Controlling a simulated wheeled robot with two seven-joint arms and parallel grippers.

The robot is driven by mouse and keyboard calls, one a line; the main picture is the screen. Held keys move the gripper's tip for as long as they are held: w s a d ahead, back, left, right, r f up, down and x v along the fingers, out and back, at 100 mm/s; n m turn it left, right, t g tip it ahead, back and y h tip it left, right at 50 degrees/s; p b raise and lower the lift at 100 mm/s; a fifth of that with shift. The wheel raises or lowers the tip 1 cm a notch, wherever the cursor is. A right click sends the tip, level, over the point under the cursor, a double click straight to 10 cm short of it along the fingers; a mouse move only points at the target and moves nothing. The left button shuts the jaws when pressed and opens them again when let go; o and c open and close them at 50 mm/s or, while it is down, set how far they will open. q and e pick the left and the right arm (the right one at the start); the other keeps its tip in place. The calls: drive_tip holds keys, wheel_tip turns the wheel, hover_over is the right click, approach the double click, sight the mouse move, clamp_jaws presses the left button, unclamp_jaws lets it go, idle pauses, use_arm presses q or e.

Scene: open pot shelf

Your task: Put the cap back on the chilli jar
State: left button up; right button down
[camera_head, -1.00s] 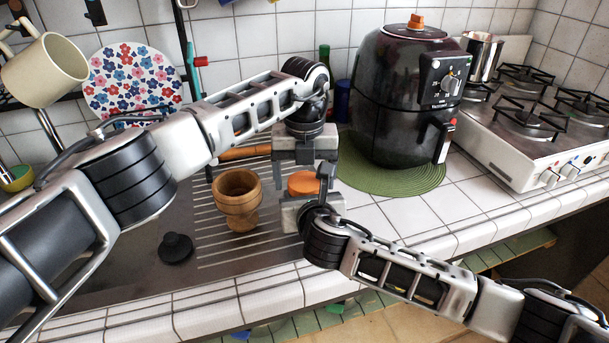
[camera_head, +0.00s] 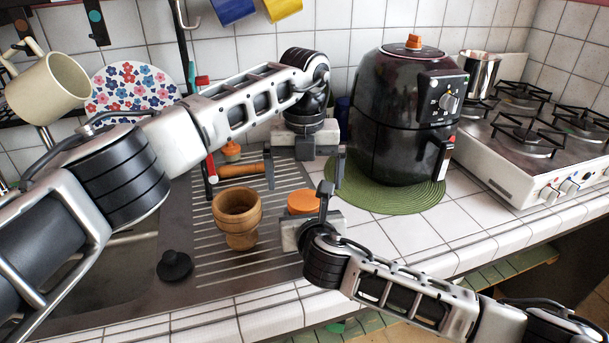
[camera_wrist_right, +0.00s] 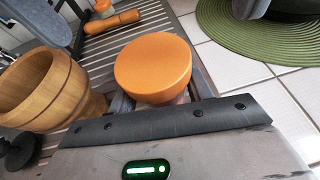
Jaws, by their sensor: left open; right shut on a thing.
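The orange cap (camera_head: 303,202) sits on top of the chilli jar, level as far as I can tell. It also shows large in the right wrist view (camera_wrist_right: 153,65), with only a small pale bit of the jar (camera_wrist_right: 181,98) below it. My right gripper (camera_head: 308,217) is shut on the jar, whose body is mostly hidden by the gripper and cap. My left gripper (camera_head: 304,184) is open and empty above and behind the cap, its fingers spread wide and apart from it.
A wooden cup (camera_head: 238,216) stands just left of the jar on the ribbed metal drainer (camera_head: 210,255). A black plug (camera_head: 174,266) lies in front of it. A wooden-handled thing (camera_head: 240,170) lies behind. A black air fryer (camera_head: 405,115) stands on a green mat (camera_head: 400,198) to the right.

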use_arm(q)
drive_tip(key=shift+r, duration=0.1)
wheel_tip(320, 180, up, 12)
idle(0.4)
use_arm(e)
drive_tip(key=c, duration=0.6)
unclamp_jaws()
drive_tip(key=shift+o, duration=0.4)
drive_tip(key=shift+s, duration=0.1)
use_arm(q)
drive_tip(key=shift+f, duration=0.3)
use_arm(e)
drive_tip(key=v, duration=1.5)
drive_tip(key=shift+s+r, duration=0.2)
drive_tip(key=shift+s, duration=0.1)
